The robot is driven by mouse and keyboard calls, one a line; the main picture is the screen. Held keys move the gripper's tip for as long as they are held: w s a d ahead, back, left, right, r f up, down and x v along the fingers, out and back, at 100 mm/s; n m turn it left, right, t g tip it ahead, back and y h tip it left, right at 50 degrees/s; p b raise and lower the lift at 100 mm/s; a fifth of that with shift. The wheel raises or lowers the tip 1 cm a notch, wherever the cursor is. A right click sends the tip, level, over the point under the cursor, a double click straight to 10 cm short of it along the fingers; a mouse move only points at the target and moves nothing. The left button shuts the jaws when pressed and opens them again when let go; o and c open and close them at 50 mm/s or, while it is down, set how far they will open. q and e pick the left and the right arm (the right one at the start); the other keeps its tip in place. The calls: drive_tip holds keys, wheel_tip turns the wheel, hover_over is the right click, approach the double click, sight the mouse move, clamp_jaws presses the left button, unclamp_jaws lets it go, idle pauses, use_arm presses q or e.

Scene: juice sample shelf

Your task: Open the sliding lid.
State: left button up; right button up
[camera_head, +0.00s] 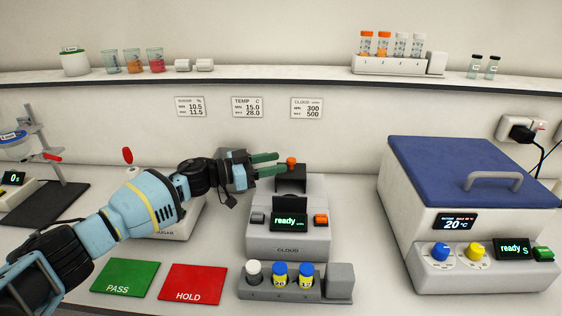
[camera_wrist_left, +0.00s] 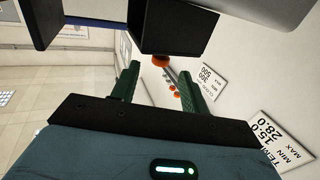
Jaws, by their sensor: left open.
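The grey CLOUD meter (camera_head: 289,238) stands mid-counter, its display reading "ready". At its back is a black housing (camera_head: 290,184) with an orange knob (camera_head: 291,160) at its top. The black housing (camera_wrist_left: 172,28) and the orange knob (camera_wrist_left: 160,60) also show in the left wrist view. My left gripper (camera_head: 282,162) is open, its green fingers pointing right at the knob. In the wrist view the knob lies between or just beyond the fingertips (camera_wrist_left: 160,74); I cannot tell if they touch it. My right gripper is out of view.
A vial rack (camera_head: 295,287) stands in front of the meter. A white box with a blue lid (camera_head: 460,170) stands to the right. Green PASS (camera_head: 125,277) and red HOLD (camera_head: 191,283) mats lie at the front left. A shelf (camera_head: 270,76) runs along the back.

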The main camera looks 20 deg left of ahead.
use_arm(q)
drive_tip(key=shift+v, duration=2.4)
